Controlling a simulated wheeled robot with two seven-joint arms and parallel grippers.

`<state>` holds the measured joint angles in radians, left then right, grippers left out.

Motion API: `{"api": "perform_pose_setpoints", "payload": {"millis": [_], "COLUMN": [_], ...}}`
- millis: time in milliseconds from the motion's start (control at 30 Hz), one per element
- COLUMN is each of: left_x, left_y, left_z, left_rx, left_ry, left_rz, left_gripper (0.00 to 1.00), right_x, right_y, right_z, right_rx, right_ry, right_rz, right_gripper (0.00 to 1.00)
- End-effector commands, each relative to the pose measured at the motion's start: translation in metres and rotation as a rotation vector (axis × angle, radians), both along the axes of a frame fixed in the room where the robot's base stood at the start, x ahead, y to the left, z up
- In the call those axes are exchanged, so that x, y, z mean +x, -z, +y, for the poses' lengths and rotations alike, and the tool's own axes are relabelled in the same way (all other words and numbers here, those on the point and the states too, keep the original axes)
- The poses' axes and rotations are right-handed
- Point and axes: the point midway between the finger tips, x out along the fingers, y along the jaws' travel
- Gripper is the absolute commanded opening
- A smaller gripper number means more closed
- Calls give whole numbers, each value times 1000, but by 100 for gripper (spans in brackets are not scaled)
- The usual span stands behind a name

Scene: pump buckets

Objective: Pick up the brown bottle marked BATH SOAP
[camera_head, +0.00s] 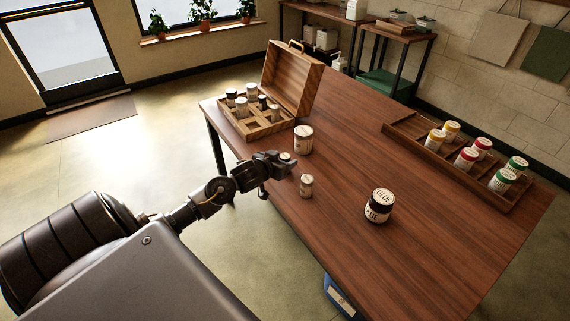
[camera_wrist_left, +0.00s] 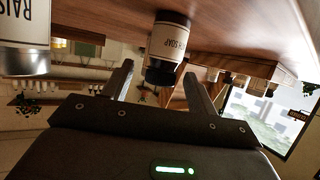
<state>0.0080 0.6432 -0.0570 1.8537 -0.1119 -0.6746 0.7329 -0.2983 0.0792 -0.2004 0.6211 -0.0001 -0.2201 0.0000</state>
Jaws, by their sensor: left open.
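The brown bottle (camera_wrist_left: 170,42) with a dark cap and a cream label, of which SOAP is readable, stands on the table. It appears upside down in the left wrist view, its cap in line with the gap between my fingers. In the head view only its pale round top (camera_head: 287,156) shows at the fingertips; my gripper hides the rest. My left gripper (camera_head: 280,163) is open around or just short of the bottle; I cannot tell whether it touches. My right gripper is not in view.
A small jar (camera_head: 306,186) stands close on the near side, a larger jar (camera_head: 303,139) just beyond. A GLUE jar (camera_head: 380,205) is farther right. An open wooden case (camera_head: 268,130) holds several bottles. A tray (camera_head: 403,128) of coloured-lid jars lies right. The table's middle is clear.

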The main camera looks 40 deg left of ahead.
Motion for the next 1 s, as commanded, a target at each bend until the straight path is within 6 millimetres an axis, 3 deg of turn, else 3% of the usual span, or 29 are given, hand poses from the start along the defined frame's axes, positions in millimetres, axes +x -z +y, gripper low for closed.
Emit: {"api": "perform_pose_setpoints", "payload": {"millis": [200,533,900,1000], "left_x": [28,33,32,33], "left_y": [10,13,13,12], "left_z": [6,6,6,6], "left_rx": [1,2,1,1], "left_ry": [-3,-1,-2,-2], "left_rz": [0,0,0,-1], "left_gripper": [58,57,9,8], "right_x": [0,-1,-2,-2], "right_y": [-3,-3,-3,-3], "right_z": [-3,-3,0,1], "right_rx": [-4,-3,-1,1], "right_ry": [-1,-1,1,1], "right_rz": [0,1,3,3], "right_gripper": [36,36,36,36]}}
